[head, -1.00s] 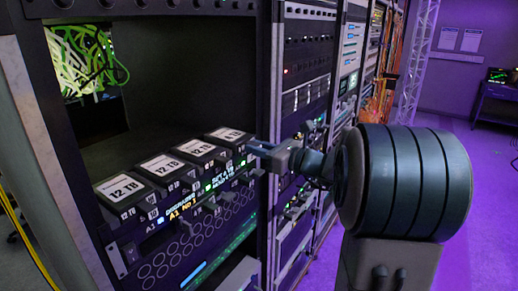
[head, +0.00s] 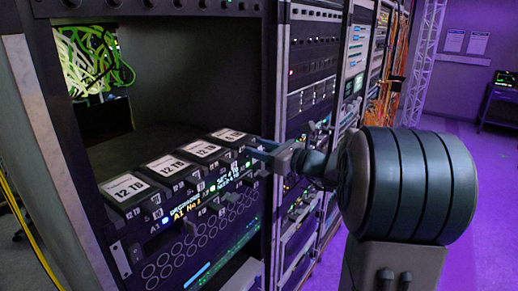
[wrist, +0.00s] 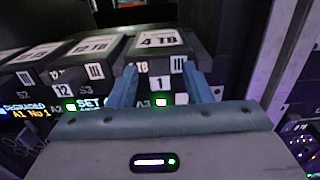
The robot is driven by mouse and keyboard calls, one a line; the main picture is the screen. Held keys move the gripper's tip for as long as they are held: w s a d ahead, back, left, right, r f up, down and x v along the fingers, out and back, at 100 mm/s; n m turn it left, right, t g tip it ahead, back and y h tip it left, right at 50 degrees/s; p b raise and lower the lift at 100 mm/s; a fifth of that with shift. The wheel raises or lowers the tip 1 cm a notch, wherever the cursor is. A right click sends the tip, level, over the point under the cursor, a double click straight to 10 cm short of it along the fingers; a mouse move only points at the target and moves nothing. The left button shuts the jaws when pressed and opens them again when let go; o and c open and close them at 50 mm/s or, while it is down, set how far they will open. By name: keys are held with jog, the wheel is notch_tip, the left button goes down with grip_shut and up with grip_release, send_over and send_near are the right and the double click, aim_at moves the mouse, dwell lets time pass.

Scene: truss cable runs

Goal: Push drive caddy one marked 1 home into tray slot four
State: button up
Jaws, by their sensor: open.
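Drive caddy one is the dark block with a white "4 TB" label on top and a "1" on its front (wrist: 164,62). It stands at the right end of the caddy row, and in the head view it is the far one (head: 229,137). My gripper (wrist: 161,88) is open, with its two blue fingers pointing at the caddy's front around the "1" mark. Whether the fingers touch it is unclear. In the head view my gripper (head: 262,152) is at the row's far right end. The drive tray (head: 150,262) holds the row; the slot's inside is hidden.
Several "12 TB" caddies (head: 136,187) stand to the left in the same row. A lit display (wrist: 28,112) reads "DEGRADED A1 NO 1". The rack's upright post (head: 276,100) is close to my gripper on the right. Space above the caddies is open.

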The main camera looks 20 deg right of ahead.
jog(key=b+v, duration=0.2)
jog(key=v, duration=1.1)
jog(key=shift+b, duration=0.3)
jog(key=s+a+f+n+g+h, duration=0.1)
jog(key=s+a+f+n+g, duration=0.35)
jog(key=a, duration=0.25)
jog(key=s+a+f+n+g, duration=0.4)
jog(key=a+f+n, duration=0.15)
jog(key=a, duration=0.25)
jog(key=s+f+n+g+h, duration=0.1)
jog(key=s+f+n+h, duration=0.3)
jog(key=n, duration=0.5)
jog(key=s+d+f+n+g+h, duration=0.1)
jog(key=s+f+n+h, duration=0.2)
jog(key=s+n+h, duration=0.3)
jog(key=n, duration=0.3)
jog(key=shift+s+f+n+g, duration=0.3)
jog(key=shift+s+f+g, duration=0.05)
jog(key=shift+f, duration=0.05)
